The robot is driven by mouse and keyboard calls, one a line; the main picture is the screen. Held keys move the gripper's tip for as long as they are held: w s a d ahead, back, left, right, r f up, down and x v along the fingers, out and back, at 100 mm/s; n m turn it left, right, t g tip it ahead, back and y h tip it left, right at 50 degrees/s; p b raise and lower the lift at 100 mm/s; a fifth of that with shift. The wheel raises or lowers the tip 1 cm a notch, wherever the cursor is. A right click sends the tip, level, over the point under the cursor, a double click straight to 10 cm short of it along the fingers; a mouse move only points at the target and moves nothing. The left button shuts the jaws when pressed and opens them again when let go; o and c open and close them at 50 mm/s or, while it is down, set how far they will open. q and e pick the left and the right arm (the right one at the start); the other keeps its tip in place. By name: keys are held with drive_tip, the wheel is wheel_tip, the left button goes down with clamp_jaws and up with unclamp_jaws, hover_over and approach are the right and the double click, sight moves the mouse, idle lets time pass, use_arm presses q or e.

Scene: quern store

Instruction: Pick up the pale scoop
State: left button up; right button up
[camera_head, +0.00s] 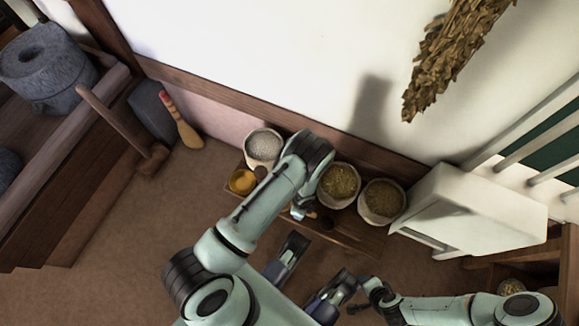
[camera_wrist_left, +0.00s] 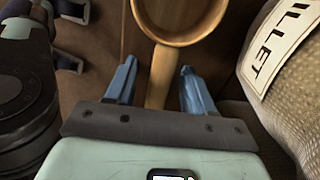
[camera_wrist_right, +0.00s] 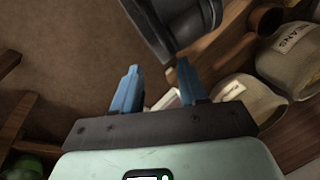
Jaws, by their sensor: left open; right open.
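The pale scoop shows in the left wrist view as a tan wooden bowl (camera_wrist_left: 180,22) with a straight handle (camera_wrist_left: 159,78) running down toward me. My left gripper (camera_wrist_left: 152,82) is open, with one finger on each side of the handle. Clear space shows between the handle and both fingers. In the head view my left gripper (camera_head: 300,212) is low over the bench, and my arm hides much around it; I cannot make out the scoop there. My right gripper (camera_wrist_right: 159,72) is open with nothing between its fingers.
A sack labelled millet (camera_wrist_left: 290,85) stands close right of my left gripper. A white cabinet (camera_head: 470,210) is at right.

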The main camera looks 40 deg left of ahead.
use_arm(q)
drive_tip(key=shift+r, duration=0.1)
clamp_jaws()
